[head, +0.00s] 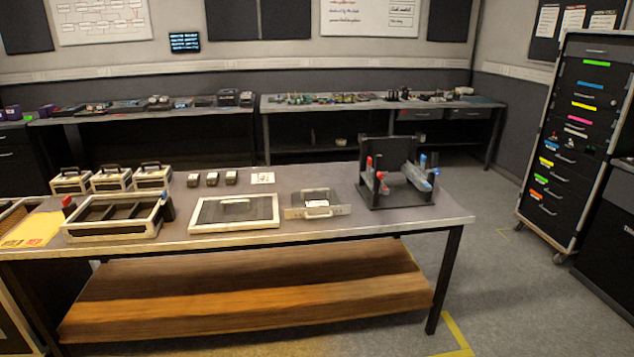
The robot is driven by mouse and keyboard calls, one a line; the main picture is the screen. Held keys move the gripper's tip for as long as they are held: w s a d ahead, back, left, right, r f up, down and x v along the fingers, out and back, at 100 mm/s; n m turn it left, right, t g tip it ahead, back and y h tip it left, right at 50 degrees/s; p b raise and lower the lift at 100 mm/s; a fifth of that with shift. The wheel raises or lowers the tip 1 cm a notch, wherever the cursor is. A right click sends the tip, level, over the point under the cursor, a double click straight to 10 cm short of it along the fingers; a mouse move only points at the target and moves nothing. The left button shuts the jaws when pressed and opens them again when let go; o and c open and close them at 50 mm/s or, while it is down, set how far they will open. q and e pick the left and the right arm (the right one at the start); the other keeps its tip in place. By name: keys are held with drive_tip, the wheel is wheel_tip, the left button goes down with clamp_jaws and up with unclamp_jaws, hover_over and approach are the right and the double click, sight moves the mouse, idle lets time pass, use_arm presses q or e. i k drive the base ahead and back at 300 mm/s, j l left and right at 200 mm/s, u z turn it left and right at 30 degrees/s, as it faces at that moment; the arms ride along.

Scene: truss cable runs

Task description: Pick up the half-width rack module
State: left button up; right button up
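A low, flat module with a silver front panel and a handle (318,212) lies on the workbench (260,242), right of its middle. It looks like the half-width rack module, but its label is too small to read. It lies between a pale-framed flat case (234,222) on its left and a black stand with red and blue parts (397,200) on its right. Nothing covers it from above. Neither of my grippers nor my arms show in the head view.
A pale-framed divided tray (112,236), several small handled cases (110,180) and three small dark blocks (211,179) occupy the bench's left side. A yellow sheet (32,230) lies at far left. A drawer cabinet (575,150) stands right. Floor right of the bench is clear.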

sight(310, 203)
drive_tip(key=i+z, duration=0.1)
drive_tip(key=i, duration=0.5)
drive_tip(key=i+j+z, duration=0.1)
drive_tip(key=i, duration=0.5)
drive_tip(key=i+j, duration=0.15)
drive_tip(key=i, duration=0.4)
drive_tip(key=z, duration=0.05)
